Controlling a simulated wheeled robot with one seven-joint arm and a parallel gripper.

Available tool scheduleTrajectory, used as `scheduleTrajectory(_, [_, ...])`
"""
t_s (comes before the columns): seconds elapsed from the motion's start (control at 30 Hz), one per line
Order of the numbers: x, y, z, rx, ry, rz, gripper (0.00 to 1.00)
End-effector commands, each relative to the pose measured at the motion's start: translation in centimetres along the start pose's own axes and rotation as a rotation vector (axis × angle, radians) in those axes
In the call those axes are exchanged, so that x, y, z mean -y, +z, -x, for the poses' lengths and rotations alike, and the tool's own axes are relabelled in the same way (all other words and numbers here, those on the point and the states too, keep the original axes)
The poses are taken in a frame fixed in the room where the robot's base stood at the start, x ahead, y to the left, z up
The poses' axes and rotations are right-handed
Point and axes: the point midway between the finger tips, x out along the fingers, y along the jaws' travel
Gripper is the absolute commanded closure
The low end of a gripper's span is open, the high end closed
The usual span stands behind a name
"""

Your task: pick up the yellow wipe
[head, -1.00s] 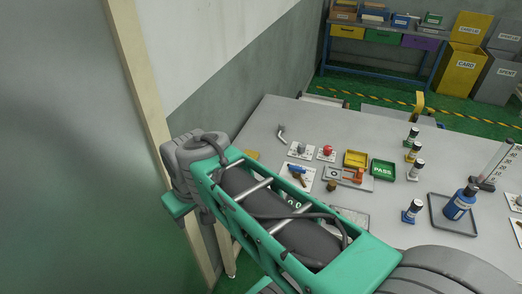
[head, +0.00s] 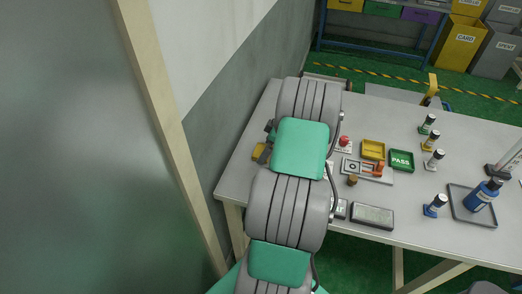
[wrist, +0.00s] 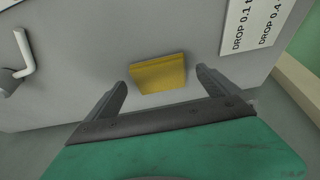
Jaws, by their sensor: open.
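The yellow wipe (wrist: 160,75) is a flat folded square lying on the grey table. In the wrist view it lies just ahead of my gripper (wrist: 160,86), between the lines of its two fingers. The fingers are apart and nothing is held between them. In the head view a part of the yellow wipe (head: 258,152) shows at the table's left side, beside my arm. My arm covers much of that area, and my gripper is mostly hidden behind it there.
A bent grey metal piece (wrist: 22,55) and a printed label (wrist: 255,25) lie near the wipe. Farther right on the table (head: 300,214) are a yellow tray (head: 373,149), a green PASS tray (head: 401,160) and several bottles. A wall stands close on the left.

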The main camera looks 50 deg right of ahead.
Motion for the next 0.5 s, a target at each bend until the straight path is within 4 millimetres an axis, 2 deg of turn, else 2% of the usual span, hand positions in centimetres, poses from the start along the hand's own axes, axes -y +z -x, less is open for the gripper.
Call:
scheduleTrajectory(0.1, [-0.04, -0.17, -1.19, 0.0, 0.001, 0.003, 0.0])
scheduleTrajectory(0.3, [-0.05, -0.23, -1.4, 0.0, 0.002, 0.005, 0.0])
scheduleTrajectory(0.5, [-0.02, -0.28, -1.41, 0.0, 0.001, 0.005, 0.16])
